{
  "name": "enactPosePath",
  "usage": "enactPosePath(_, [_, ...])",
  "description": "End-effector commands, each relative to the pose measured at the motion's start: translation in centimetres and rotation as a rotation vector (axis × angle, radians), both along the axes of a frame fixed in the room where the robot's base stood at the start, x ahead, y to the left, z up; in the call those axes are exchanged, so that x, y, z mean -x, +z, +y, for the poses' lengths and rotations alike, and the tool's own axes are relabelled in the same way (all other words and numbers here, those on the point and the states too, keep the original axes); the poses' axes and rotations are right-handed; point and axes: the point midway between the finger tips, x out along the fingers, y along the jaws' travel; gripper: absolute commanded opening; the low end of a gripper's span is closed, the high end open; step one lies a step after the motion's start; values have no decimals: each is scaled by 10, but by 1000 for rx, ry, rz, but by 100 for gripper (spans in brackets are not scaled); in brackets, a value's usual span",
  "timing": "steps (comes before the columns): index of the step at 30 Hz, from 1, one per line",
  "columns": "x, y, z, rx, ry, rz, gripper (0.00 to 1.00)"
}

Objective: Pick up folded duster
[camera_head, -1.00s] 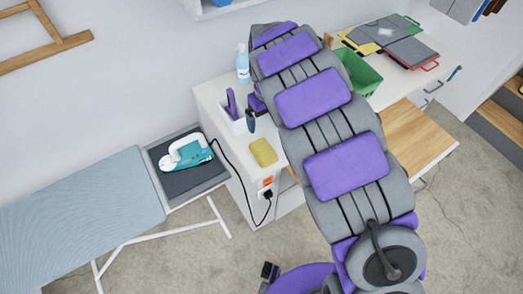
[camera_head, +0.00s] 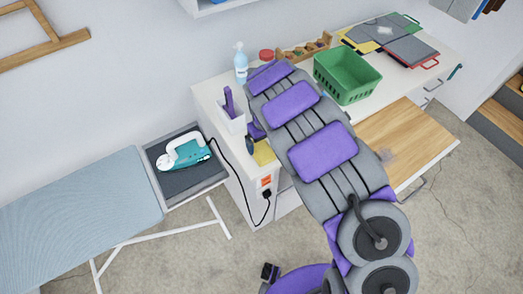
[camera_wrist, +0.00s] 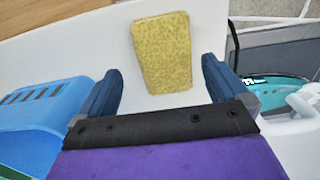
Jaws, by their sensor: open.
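The folded duster is a yellow, flat, rectangular cloth. In the head view the duster (camera_head: 263,153) lies on the white counter near its front left corner, partly hidden by my arm. In the wrist view the duster (camera_wrist: 162,52) lies ahead of my gripper, roughly centred between the fingers. My gripper (camera_wrist: 165,85) is open and empty, with its two dark blue fingers on either side of the duster's lower end in the picture. I cannot tell the height of the fingertips above the counter. In the head view one dark finger (camera_head: 250,145) shows beside the duster.
A white holder (camera_head: 232,122) and a spray bottle (camera_head: 241,63) stand behind the duster. A green basket (camera_head: 347,78) is at the right. A teal iron (camera_head: 190,155) rests on the ironing board at the left, its cord running down the counter's side. A wooden board (camera_head: 400,140) lies right.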

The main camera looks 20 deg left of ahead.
Motion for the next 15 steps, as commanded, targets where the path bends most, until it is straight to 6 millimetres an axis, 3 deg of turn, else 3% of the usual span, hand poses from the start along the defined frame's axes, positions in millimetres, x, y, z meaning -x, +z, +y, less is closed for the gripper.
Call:
enactPosePath(7, [2, -36, 7, 4, 2, 3, 100])
enactPosePath(15, [1, -38, 6, 1, 0, 0, 99])
